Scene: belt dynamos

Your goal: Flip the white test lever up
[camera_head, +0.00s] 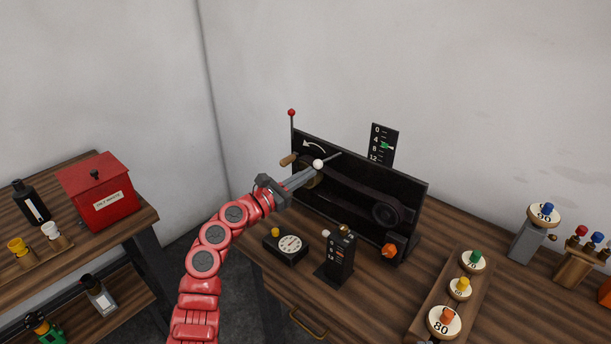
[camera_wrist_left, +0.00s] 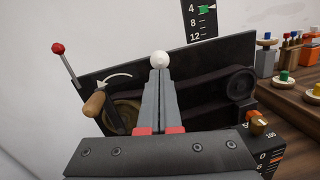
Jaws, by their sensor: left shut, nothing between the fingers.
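A white ball knob (camera_head: 318,164) shows in front of the black belt panel (camera_head: 408,200), with a thin grey rod running from it up to the right. My left gripper (camera_head: 314,172) is shut and empty, its fingertips right at the ball's lower side. In the left wrist view the ball (camera_wrist_left: 160,59) sits just past the closed fingertips (camera_wrist_left: 158,73), and its rod is hidden. I cannot tell whether they touch. A second, small white knob (camera_head: 326,233) is on the side of a black box (camera_head: 341,258) on the bench. My right gripper is not in view.
Knobbed weights on a tray (camera_head: 439,296) are at right. A red box (camera_head: 100,193) is on the left table.

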